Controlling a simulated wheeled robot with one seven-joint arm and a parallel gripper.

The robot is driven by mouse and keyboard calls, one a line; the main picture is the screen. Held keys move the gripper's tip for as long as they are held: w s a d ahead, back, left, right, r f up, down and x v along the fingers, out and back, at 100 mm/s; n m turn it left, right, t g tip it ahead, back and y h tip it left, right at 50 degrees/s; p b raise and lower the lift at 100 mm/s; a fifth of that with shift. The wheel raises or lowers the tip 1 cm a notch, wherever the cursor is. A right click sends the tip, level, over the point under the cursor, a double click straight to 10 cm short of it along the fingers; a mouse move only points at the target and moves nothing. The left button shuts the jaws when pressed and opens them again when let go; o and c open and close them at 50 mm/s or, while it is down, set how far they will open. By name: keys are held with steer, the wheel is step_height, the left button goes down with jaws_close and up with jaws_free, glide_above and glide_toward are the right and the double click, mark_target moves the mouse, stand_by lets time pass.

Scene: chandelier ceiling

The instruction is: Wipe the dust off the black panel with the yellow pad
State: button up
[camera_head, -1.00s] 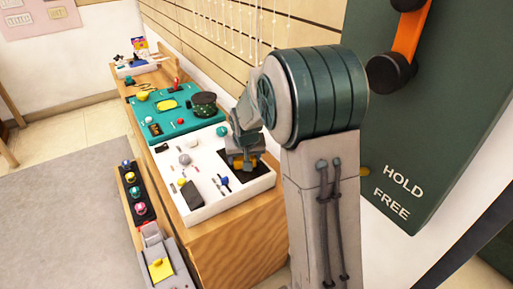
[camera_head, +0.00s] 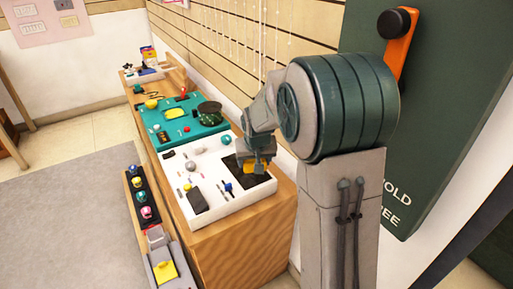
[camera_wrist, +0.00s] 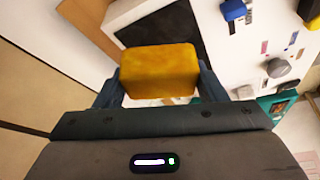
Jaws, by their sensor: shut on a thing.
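My gripper (camera_head: 258,158) is shut on the yellow pad (camera_head: 249,168), over the right end of the white board. In the wrist view the pad (camera_wrist: 158,70) sits squarely between the two fingers of my gripper (camera_wrist: 160,88). The black panel (camera_head: 231,166) lies in the white board, just left of my gripper, which partly covers it. In the wrist view the black panel (camera_wrist: 166,30) shows beyond the pad. I cannot tell whether the pad touches the board. No dust can be made out clearly on the visible part of the panel.
The white board (camera_head: 213,209) also holds a dark block (camera_head: 195,197), a blue piece (camera_head: 228,187) and several small things. Behind it is a teal mat (camera_head: 163,131) with a dark green pot (camera_head: 210,113). All stand on a wooden bench (camera_head: 240,240) along the slatted wall.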

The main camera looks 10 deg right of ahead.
steer(key=shift+r+p, duration=0.8)
steer(key=shift+r, duration=0.7)
steer(key=shift+a+f, duration=0.1)
